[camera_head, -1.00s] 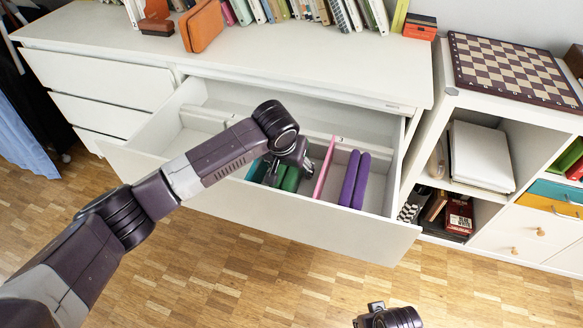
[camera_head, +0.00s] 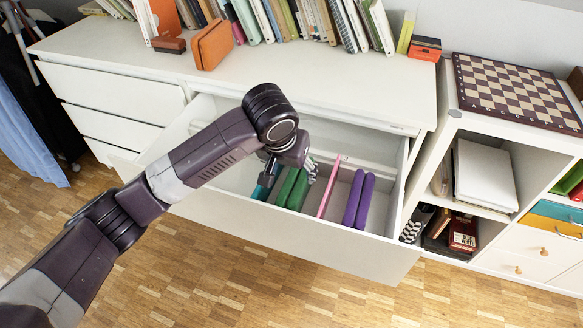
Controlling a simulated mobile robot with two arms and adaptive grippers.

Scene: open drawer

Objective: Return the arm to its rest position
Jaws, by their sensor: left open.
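My left arm reaches in from the lower left over the open white drawer (camera_head: 300,232). My left gripper (camera_head: 286,174) points down below the wrist, over the drawer, and is partly hidden by it. It is open, and I see nothing held in it. Under and beside it, two green items (camera_head: 292,190), a teal item (camera_head: 266,186), a pink divider-like item (camera_head: 327,192) and two purple items (camera_head: 359,200) stand in the drawer. Whether the gripper touches any of them is unclear. My right gripper is out of view.
The white dresser top (camera_head: 300,75) carries books (camera_head: 290,20), an orange case (camera_head: 212,46) and an orange-black box (camera_head: 425,48). A shelf unit at right holds a chessboard (camera_head: 515,90) and a white stack (camera_head: 484,174). The wooden floor (camera_head: 240,280) in front is clear.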

